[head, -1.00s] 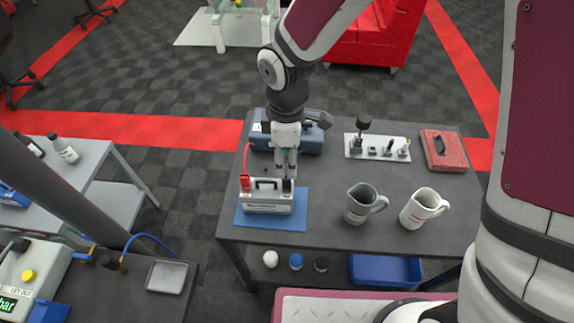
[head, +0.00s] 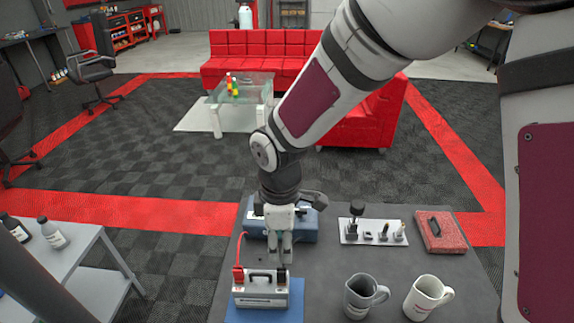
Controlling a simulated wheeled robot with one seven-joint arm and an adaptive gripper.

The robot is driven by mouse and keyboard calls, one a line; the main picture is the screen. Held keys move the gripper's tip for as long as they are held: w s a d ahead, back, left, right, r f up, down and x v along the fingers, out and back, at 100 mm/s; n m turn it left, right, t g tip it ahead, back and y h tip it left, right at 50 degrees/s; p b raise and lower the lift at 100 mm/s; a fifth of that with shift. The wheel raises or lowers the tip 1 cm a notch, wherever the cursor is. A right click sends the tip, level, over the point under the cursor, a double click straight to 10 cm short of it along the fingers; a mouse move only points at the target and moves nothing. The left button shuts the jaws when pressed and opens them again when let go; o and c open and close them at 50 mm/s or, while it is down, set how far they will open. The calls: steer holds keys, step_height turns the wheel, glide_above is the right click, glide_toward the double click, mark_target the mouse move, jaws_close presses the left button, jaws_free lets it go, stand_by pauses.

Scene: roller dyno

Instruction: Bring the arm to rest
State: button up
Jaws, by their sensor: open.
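My gripper (head: 280,256) points down above the dark table, just over the back of a grey and white case-like device (head: 260,292) with a dark handle. Its fingers look apart and nothing shows between them. I cannot tell whether a fingertip touches the device. My arm reaches in from the upper right, bent at the elbow. The device rests on a blue mat (head: 238,314), with a red clip and a red cable at its left end.
A blue box (head: 305,228) stands behind my gripper. A grey mug (head: 358,297) and a white mug (head: 425,297) stand to the right. Behind them are a white tool holder (head: 352,239) and a red block (head: 440,230). A grey side table (head: 85,270) is at left.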

steer(key=s+d+r+m+t, duration=0.35)
steer(key=d+r+m, duration=0.55)
steer(key=d+r, duration=0.55)
steer(key=s+d+r+m+t, duration=0.1)
steer(key=s+d+r+m, duration=0.2)
steer(key=s, duration=0.3)
steer(key=s+d+r+m+t, duration=0.1)
steer(key=s+d+r+m, duration=0.3)
steer(key=s+m, duration=0.1)
steer(key=shift+s+r+m, duration=0.35)
steer(key=shift+s+m, duration=0.05)
steer(key=shift+m, duration=0.1)
steer(key=shift+w+r, duration=0.1)
steer(key=shift+w, duration=0.7)
